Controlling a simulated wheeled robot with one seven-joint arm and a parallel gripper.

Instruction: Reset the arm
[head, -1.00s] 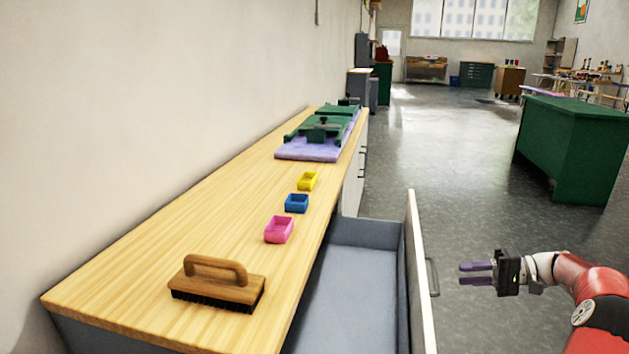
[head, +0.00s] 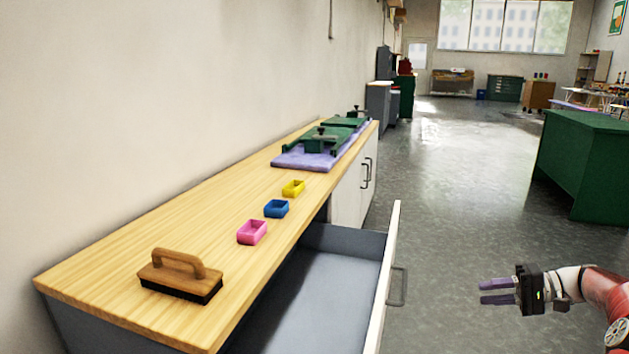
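My gripper (head: 497,292) is at the lower right of the head view, over the floor. Its two purple fingers point left with a gap between them, and nothing is held. It is to the right of the open drawer (head: 392,262), apart from the drawer's handle (head: 397,286). My red arm reaches in from the right edge, and much of it is out of view.
The wooden counter (head: 110,262) bears a brush (head: 181,274), a pink tray (head: 252,232), a blue tray (head: 277,208), a yellow tray (head: 293,188) and green clamp-like tools (head: 322,140) on a purple mat (head: 290,159). A green cabinet (head: 590,165) stands right. The middle floor is clear.

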